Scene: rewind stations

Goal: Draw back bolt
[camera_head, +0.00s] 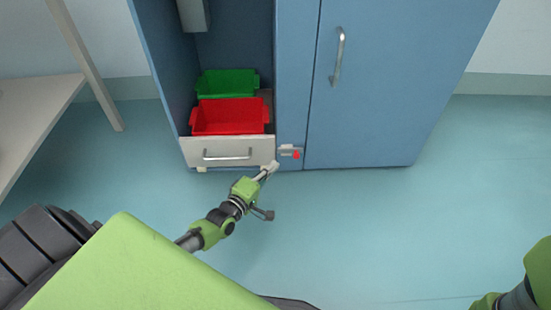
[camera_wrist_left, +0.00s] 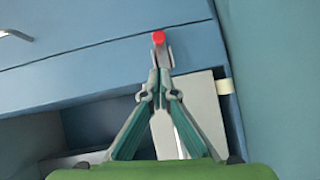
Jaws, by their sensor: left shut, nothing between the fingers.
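The bolt (camera_head: 287,149) is a small grey fitting with a red knob (camera_head: 296,155), low on the blue cabinet beside the closed right door (camera_head: 375,85). My left gripper (camera_head: 272,165) is shut and empty, just left of and slightly below the bolt. In the left wrist view the red knob (camera_wrist_left: 158,38) shows just beyond the shut left fingertips (camera_wrist_left: 159,72). The fingers cover part of the bolt there, and I cannot tell whether they touch it. My right gripper is out of view; only part of that arm shows at the lower right.
The cabinet's left side is open, with a red bin (camera_head: 230,118) and a green bin (camera_head: 228,82) above a white drawer (camera_head: 185,152) with a metal handle. The door has a long handle (camera_head: 338,57). A pale table (camera_head: 35,105) stands at left. The floor in front is clear.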

